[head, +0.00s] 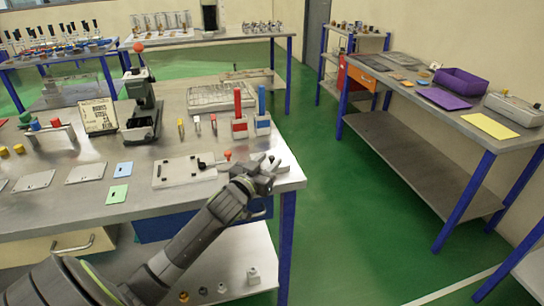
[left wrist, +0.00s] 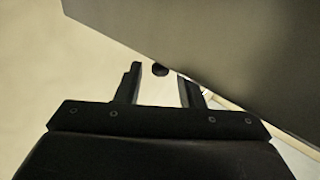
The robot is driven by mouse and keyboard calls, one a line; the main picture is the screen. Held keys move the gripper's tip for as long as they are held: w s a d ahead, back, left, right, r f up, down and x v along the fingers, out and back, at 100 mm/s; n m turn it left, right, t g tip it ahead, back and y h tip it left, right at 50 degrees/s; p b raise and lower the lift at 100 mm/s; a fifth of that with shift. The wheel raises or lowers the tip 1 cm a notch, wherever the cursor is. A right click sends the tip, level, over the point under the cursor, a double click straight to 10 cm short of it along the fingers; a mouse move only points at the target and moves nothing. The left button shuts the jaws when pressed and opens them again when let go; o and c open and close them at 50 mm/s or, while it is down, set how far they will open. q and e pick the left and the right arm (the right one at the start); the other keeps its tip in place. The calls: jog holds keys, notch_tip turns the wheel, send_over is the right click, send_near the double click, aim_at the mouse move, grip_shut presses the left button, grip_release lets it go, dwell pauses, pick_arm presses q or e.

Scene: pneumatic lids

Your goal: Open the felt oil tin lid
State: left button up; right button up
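I cannot make out a felt oil tin or its lid for certain in either view. My left gripper (head: 268,162) is over the near right corner of the workbench (head: 150,212). In the left wrist view its two fingers (left wrist: 160,90) stand apart. A small dark round knob (left wrist: 160,69) shows between the fingertips; I cannot tell what it belongs to or whether it touches them. A large grey flat surface (left wrist: 235,45) fills the upper right of that view. My right gripper is not in view.
Left of the gripper lies a pale plate (head: 180,172) with dark fittings and a small red-topped piece (head: 228,155). Red (head: 239,124) and blue (head: 262,120) holders stand behind. Green floor (head: 350,210) lies open to the right, before a side bench (head: 440,122).

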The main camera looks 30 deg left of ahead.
pick_arm(q)
jog(key=shift+w+a, duration=0.15)
jog(key=shift+w, duration=1.2)
grip_shut()
